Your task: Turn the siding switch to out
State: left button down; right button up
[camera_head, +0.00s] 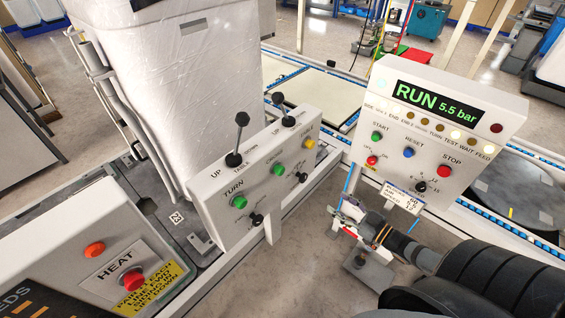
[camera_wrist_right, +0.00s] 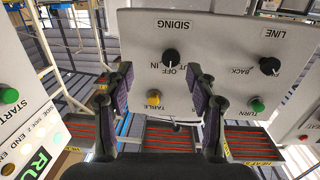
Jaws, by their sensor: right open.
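The siding switch is a black knob on a light grey control box; in the right wrist view the knob (camera_wrist_right: 170,57) shows upside down by the lettering SIDING. Which way its pointer is turned is too small to tell. In the head view the same knob (camera_head: 302,177) is on the right part of the front face of the box (camera_head: 222,222). My right gripper (camera_head: 352,216) is open and empty, in front of that face and apart from it. In the right wrist view its fingertips (camera_wrist_right: 160,80) stand apart near the knob, not touching it. My left gripper is not in view.
A yellow button (camera_wrist_right: 153,97) and a green button (camera_wrist_right: 257,105) are near the switch, with a second black knob (camera_wrist_right: 270,66) marked BACK. Two levers (camera_head: 234,158) stand on top of the box. A RUN display panel (camera_head: 440,120) stands right of my gripper.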

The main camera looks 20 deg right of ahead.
aim_at(305, 179)
jog(key=shift+n+y, duration=0.3)
jog(key=shift+y, duration=0.4)
jog(key=w+a+b, duration=0.1)
jog(key=w, duration=0.2)
jog(key=w+a+r+b, duration=0.1)
jog(key=w+a, duration=0.1)
jog(key=w, duration=0.1)
jog(key=w+a+r+b, duration=0.1)
jog(key=w+a, duration=0.1)
jog(key=w, duration=0.1)
jog(key=shift+w+a+r, duration=0.2)
jog(key=shift+w+r, duration=0.05)
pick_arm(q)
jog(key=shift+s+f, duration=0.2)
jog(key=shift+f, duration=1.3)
pick_arm(e)
jog(key=shift+w+a+r, duration=0.1)
jog(key=shift+w+a, duration=0.2)
jog(key=shift+w, duration=0.3)
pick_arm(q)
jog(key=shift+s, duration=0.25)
pick_arm(e)
jog(key=c, duration=1.2)
